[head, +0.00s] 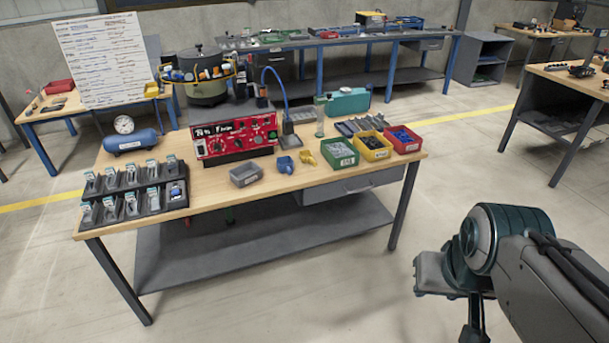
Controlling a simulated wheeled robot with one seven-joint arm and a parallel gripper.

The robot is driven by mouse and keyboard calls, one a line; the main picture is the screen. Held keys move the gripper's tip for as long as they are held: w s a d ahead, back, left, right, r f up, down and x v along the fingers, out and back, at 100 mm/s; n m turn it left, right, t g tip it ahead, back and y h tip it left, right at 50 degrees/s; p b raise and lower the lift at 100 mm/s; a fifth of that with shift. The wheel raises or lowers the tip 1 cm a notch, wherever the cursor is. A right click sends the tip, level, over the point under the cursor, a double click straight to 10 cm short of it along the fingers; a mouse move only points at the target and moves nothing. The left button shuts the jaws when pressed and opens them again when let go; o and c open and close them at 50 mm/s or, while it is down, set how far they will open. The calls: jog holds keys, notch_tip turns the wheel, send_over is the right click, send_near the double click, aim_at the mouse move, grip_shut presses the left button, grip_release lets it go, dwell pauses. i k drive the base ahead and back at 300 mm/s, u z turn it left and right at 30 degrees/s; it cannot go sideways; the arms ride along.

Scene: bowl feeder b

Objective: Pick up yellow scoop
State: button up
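A small yellow scoop (308,159) lies on the wooden top of the workbench (220,197), near its front middle. A similar blue scoop (286,165) lies just left of it, and a green bin (340,153) stands to its right. My gripper (474,327) is at the bottom right, in front of and to the right of the bench, well apart from the scoop. Only a dark part of it shows below my arm, cut by the picture's lower edge. Its fingers cannot be made out clearly.
A grey bin (246,174) stands left of the scoops. Yellow (373,146) and red (403,140) bins stand at the bench's right end. A red control box (235,137) is behind, and black holders (133,189) fill the left.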

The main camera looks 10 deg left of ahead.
aim_at(306, 156)
jog(key=z, duration=0.1)
jog(key=k, duration=0.35)
jog(key=u, duration=1.45)
jog(key=i, duration=0.95)
jog(key=u, duration=0.5)
jog(key=i, duration=1.3)
jog(key=z, duration=1.05)
jog(key=i, duration=0.55)
jog(key=z, duration=0.55)
